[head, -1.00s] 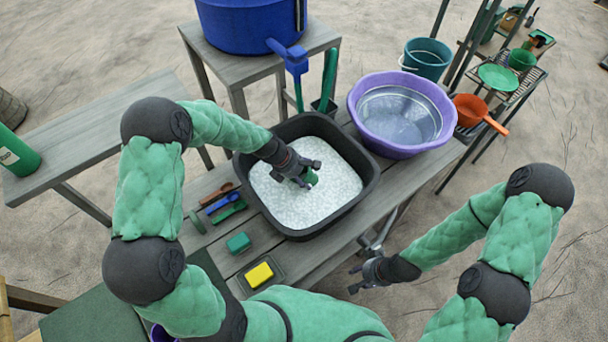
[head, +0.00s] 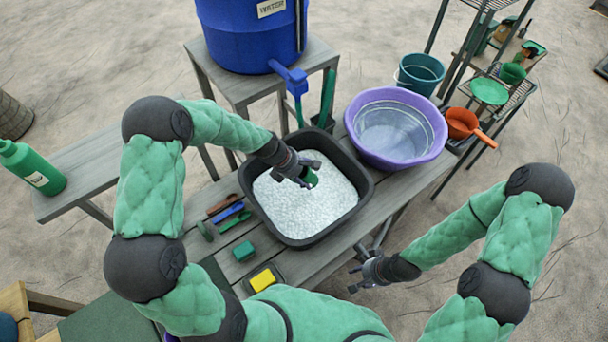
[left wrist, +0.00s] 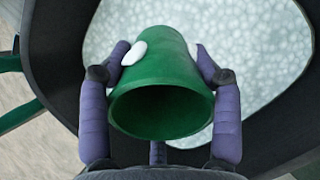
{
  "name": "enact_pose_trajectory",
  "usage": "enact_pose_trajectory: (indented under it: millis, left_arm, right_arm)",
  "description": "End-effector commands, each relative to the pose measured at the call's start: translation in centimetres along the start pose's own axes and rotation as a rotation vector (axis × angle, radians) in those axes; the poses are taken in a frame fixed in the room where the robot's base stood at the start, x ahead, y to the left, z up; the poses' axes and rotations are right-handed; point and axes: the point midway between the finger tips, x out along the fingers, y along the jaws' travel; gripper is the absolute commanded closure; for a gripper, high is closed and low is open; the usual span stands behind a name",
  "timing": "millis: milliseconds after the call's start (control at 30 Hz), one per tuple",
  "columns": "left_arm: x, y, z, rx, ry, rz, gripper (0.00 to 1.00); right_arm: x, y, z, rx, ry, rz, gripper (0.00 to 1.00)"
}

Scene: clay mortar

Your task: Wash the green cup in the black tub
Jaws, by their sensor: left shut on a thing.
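The green cup (left wrist: 165,85) is held in my left gripper (left wrist: 160,75), with a finger on each side and its open mouth towards the wrist camera. White foam blobs lie by the fingertips. In the head view the cup (head: 311,178) is mostly hidden by the left gripper (head: 300,176). The gripper is over the foamy water in the black tub (head: 364,190); I cannot tell whether the cup touches the foam. My right gripper (head: 362,272) hangs empty beyond the bench's front edge, its fingers apart.
A purple basin (head: 440,140) stands right of the tub. A yellow sponge (head: 263,280), a green block (head: 243,251) and several utensils (head: 228,213) lie on the bench to the left. A blue barrel (head: 240,35) with a tap stands behind. A rack (head: 500,75) is at the back right.

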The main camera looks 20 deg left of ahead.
Motion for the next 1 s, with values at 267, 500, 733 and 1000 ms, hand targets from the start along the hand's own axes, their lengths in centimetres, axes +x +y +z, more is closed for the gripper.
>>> enact_pose_trajectory:
  millis: [267, 500, 733, 1000]
  left_arm:
    - [-2.4, 0.1, 1.3, 0.000, 0.000, 0.000, 0.69]
    - [-4.2, 0.2, 2.3, 0.000, 0.000, 0.000, 0.69]
    - [-5.9, 0.2, 3.2, 0.000, 0.000, 0.000, 0.69]
    - [-7.4, 0.3, 4.0, 0.000, 0.000, 0.000, 0.69]
  right_arm:
    - [-2.6, -0.9, 0.1, 0.000, 0.000, 0.000, 0.60]
    - [-4.5, -1.6, 0.2, 0.000, 0.000, 0.000, 0.60]
    - [-6.4, -2.3, 0.2, 0.000, 0.000, 0.000, 0.60]
    - [-8.0, -2.9, 0.3, 0.000, 0.000, 0.000, 0.60]
